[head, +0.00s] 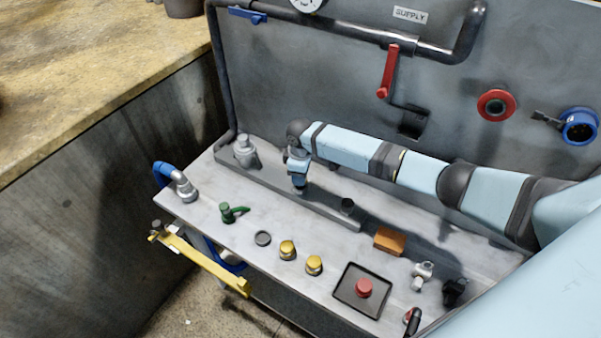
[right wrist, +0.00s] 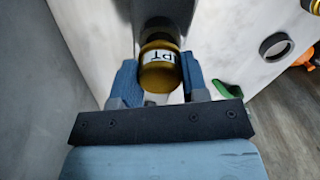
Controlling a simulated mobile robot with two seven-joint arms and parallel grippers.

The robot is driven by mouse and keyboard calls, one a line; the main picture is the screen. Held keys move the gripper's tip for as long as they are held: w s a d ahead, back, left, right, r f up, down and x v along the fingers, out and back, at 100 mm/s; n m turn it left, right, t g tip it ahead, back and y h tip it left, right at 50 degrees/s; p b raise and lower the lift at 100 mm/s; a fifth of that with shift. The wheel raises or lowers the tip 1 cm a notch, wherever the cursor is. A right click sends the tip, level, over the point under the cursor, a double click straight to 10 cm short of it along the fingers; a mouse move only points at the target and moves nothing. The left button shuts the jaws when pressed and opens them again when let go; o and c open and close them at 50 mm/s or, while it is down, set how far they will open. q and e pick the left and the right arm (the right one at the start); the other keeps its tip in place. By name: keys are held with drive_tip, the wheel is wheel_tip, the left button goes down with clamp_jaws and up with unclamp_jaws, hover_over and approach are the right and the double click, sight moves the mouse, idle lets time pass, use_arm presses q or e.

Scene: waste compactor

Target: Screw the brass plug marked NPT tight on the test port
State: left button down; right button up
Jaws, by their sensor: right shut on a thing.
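The brass plug (right wrist: 160,75) is between the fingers of my right gripper (right wrist: 159,82) in the right wrist view. Its white label shows letters ending in PT; the first letter is partly cut off. A dark round fitting (right wrist: 160,32), apparently the test port, lies directly beyond the plug and in line with it. I cannot tell how far the plug is threaded on. In the head view my right gripper (head: 298,183) points down over the grey rail, shut on the plug, which the gripper hides there. My left gripper is not in view.
Two more brass plugs (head: 301,257) and a grey ring (head: 262,238) stand on the bench front. A green valve (head: 231,212) is left of them. A black tray (head: 348,300) with a red knob and an orange block (head: 390,240) lie right. The panel rises behind.

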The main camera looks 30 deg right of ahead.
drive_tip(key=shift+f, duration=0.45)
drive_tip(key=shift+f, duration=0.2)
idle(0.5)
idle(0.4)
idle(0.6)
drive_tip(key=shift+f, duration=0.25)
idle(0.4)
